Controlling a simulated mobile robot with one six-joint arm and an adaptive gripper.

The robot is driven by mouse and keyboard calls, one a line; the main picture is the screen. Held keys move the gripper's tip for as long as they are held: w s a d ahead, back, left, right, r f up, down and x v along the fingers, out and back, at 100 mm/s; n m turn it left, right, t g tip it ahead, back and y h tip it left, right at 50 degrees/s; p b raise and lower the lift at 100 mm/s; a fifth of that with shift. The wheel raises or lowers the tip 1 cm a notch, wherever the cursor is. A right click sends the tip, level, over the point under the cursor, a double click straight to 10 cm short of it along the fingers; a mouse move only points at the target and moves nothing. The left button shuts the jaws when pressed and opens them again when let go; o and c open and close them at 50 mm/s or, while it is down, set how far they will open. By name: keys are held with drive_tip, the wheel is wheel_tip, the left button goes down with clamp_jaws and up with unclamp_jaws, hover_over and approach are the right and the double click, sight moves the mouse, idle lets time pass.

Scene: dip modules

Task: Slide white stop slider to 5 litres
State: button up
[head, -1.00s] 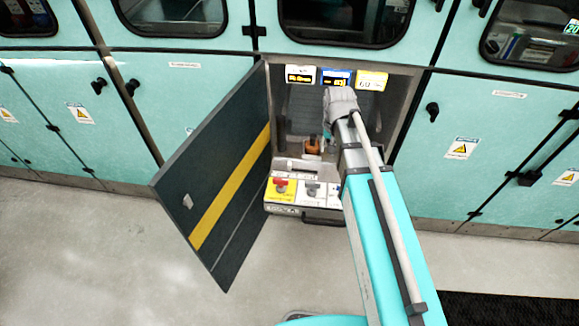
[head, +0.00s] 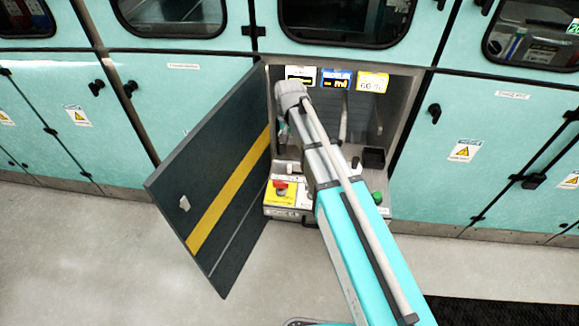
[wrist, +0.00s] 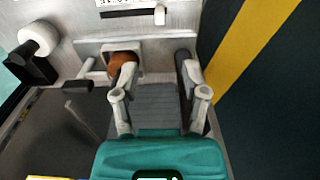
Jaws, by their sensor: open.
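In the wrist view, a small white slider knob (wrist: 160,15) sits at the right end of a short black slot at the top edge. A line of print above it is cut off and unreadable. My gripper (wrist: 157,68) is open, with its two fingers apart below the slot and a grey ridged surface visible between them. I see nothing held. A brown rounded part (wrist: 121,62) is partly hidden behind the left finger. In the head view my gripper (head: 283,133) is inside the cabinet's left side, near the open door.
The dark open door (head: 215,185) with a yellow stripe stands close left of my gripper. A red button (head: 281,186), a green knob (head: 377,198) and a black square part (head: 373,157) are on the unit. A white round knob (wrist: 38,38) is left in the wrist view.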

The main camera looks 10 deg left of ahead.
sight(290, 166)
drive_tip(key=shift+f, duration=0.15)
wheel_tip(290, 166, down, 13)
drive_tip(key=b, duration=1.3)
drive_tip(key=shift+f+b, duration=0.2)
drive_tip(key=shift+b, duration=0.15)
clamp_jaws()
idle(0.3)
